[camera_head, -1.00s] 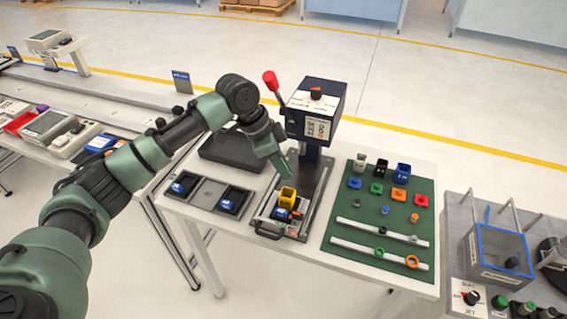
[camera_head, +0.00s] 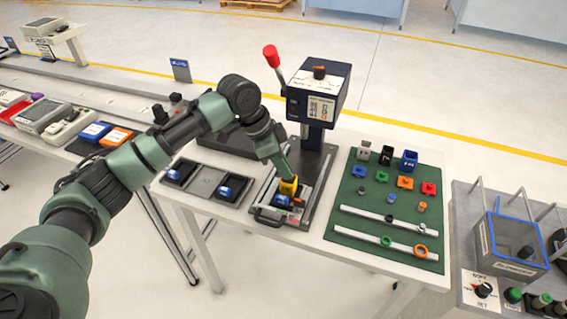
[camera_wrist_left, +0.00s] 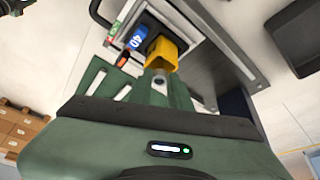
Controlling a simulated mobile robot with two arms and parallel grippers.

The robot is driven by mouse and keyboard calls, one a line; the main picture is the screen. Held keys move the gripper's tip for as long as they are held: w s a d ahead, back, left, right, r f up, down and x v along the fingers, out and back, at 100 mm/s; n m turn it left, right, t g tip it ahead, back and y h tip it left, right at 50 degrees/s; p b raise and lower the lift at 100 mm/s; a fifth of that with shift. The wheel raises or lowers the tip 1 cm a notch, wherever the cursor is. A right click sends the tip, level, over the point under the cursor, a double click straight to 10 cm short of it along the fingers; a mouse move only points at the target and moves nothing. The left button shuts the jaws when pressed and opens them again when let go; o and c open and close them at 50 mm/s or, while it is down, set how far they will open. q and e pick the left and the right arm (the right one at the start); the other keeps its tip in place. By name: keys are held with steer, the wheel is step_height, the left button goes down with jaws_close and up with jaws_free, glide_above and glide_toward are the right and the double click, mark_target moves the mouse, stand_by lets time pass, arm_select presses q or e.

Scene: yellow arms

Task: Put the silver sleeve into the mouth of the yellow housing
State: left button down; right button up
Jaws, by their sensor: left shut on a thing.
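The yellow housing (camera_head: 287,188) stands in the fixture on the press base, below the press head. In the left wrist view the housing (camera_wrist_left: 163,52) has its open mouth towards my fingers. My left gripper (camera_head: 290,178) is right at the top of the housing, partly covering it. In the left wrist view my left gripper (camera_wrist_left: 159,88) is shut on the small grey round silver sleeve (camera_wrist_left: 159,79). The sleeve is at the near rim of the housing; I cannot tell whether it is inside the mouth. My right gripper is not in view.
The press (camera_head: 318,90) with its red-knobbed lever (camera_head: 271,52) stands behind my gripper. A blue part (camera_head: 282,200) sits in front of the housing. A green mat (camera_head: 345,225) with several parts lies on the right. A dark tray (camera_head: 207,184) lies on the left.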

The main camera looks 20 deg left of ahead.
arm_select(q)
steer(key=shift+f, duration=0.4)
steer(key=c, duration=1.2)
jaws_free()
steer(key=shift+c, duration=0.2)
steer(key=b+v, duration=0.1)
steer(key=v, duration=0.6)
steer(key=shift+a+r, duration=0.15)
steer(key=shift+r, duration=0.2)
steer(key=shift+s+f, duration=0.1)
